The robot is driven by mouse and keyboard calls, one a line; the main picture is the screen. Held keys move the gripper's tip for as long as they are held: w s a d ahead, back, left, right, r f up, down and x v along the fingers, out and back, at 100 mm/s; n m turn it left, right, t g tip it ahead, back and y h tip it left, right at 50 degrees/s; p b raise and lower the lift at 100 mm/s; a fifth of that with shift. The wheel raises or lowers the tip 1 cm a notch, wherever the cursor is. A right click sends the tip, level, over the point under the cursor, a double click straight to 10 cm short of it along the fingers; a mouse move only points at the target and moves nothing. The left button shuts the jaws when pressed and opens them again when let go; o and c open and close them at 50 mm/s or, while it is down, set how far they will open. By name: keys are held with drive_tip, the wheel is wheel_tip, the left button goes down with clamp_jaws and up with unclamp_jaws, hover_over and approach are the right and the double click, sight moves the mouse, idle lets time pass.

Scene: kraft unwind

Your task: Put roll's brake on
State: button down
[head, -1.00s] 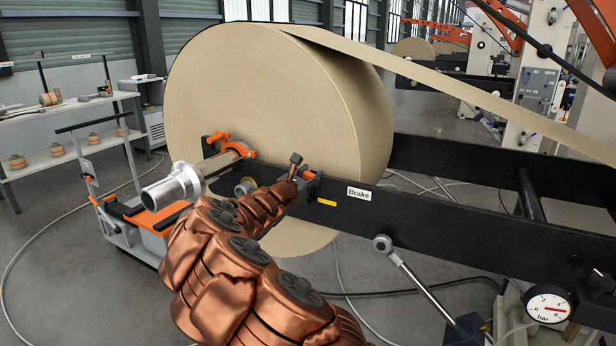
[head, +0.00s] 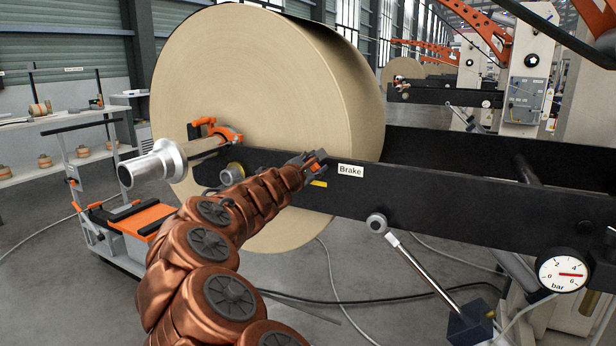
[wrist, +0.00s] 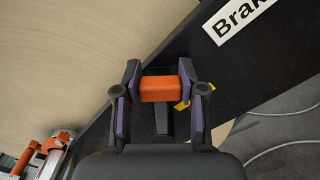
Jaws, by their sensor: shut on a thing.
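The large kraft paper roll (head: 260,100) hangs on a metal shaft (head: 155,165) held by an orange clamp (head: 228,136) at the end of the black arm beam. The white "Brake" label (head: 351,170) is on this beam; it also shows in the wrist view (wrist: 238,18). My gripper (head: 312,160) is at the beam just left of the label. In the wrist view, its fingers are shut on an orange lever handle (wrist: 160,88) with a dark stem below it. In the head view my arm and gripper hide most of the lever.
A pressure gauge (head: 562,274) sits at the right end of the beam, with a piston rod (head: 415,262) below the beam. An orange-topped cart (head: 143,219) stands at left, near shelves (head: 60,118). Hoses lie on the floor.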

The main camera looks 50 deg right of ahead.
sight(328, 183)
drive_tip(key=f+m+b, duration=0.1)
drive_tip(key=b, duration=0.1)
drive_tip(key=s+f+m+b, duration=0.1)
drive_tip(key=b, duration=0.1)
drive_tip(key=s+f+m+b, duration=0.1)
drive_tip(key=b, duration=0.1)
drive_tip(key=shift+d+f+m+b, duration=0.25)
drive_tip(key=shift+m+b, duration=0.15)
drive_tip(key=f+m+b, duration=0.1)
drive_tip(key=b, duration=0.2)
drive_tip(key=f+m+b, duration=0.1)
drive_tip(key=m+b, duration=0.1)
drive_tip(key=b, duration=0.1)
drive_tip(key=shift+s+d+f, duration=0.1)
drive_tip(key=shift+s+f, duration=0.2)
drive_tip(key=shift+s, duration=0.05)
drive_tip(key=f+m+b, duration=0.1)
drive_tip(key=m+b, duration=0.1)
drive_tip(key=shift+b, duration=0.3)
drive_tip(key=c, duration=0.6)
unclamp_jaws()
drive_tip(key=shift+c, duration=0.2)
drive_tip(key=shift+a, duration=0.2)
drive_tip(key=v, duration=1.2)
drive_tip(key=shift+d, duration=0.1)
